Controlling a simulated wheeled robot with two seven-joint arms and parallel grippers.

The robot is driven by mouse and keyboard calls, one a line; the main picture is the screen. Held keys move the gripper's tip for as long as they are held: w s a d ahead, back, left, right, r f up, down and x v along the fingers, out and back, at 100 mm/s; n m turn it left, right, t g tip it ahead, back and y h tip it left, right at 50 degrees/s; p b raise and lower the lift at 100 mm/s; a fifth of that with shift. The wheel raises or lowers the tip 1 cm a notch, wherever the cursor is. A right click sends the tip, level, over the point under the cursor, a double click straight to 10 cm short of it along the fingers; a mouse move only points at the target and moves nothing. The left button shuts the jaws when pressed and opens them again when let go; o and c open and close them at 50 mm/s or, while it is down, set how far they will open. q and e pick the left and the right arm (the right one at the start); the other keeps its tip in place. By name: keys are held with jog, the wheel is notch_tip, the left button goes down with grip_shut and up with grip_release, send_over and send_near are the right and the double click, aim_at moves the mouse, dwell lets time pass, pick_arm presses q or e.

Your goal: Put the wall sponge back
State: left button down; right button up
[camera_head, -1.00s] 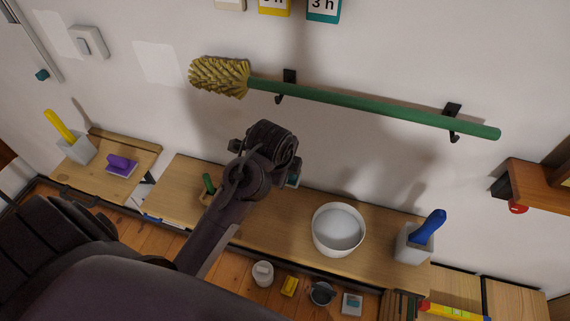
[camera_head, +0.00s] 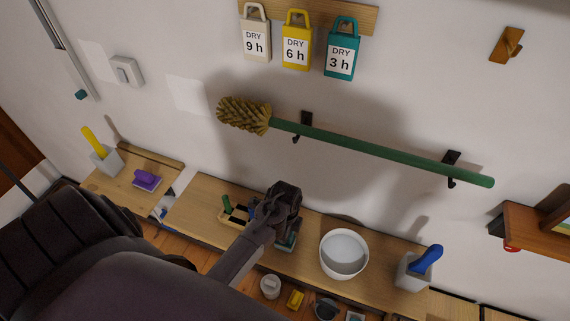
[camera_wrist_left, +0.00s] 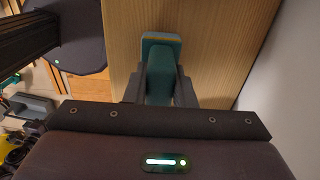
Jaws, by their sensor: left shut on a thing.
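A teal sponge with a teal grip and a thin yellowish edge shows between my fingers in the left wrist view (camera_wrist_left: 160,70). My left gripper (camera_wrist_left: 160,92) is shut on its grip. In the head view my left gripper (camera_head: 285,232) is over the long wooden shelf, between a small wooden tray and a white bowl. The teal sponge (camera_head: 286,241) shows partly below it, the rest hidden by my wrist. I cannot tell whether it touches the shelf. My right gripper is in neither view.
The wooden shelf (camera_head: 205,193) carries the tray (camera_head: 235,217), the bowl (camera_head: 343,254) and a grey holder with a blue handle (camera_head: 413,271). A green-handled brush (camera_head: 380,152) hangs on wall hooks above. A purple-topped block (camera_head: 147,179) lies on the left shelf.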

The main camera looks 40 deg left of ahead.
pick_arm(q)
jog(key=shift+w+f, duration=0.1)
jog(key=shift+f, duration=0.3)
jog(key=shift+f, duration=0.1)
jog(key=c, duration=1.2)
grip_release()
notch_tip(320, 180, up, 12)
jog(key=shift+r+b, duration=0.15)
jog(key=shift+b, duration=1)
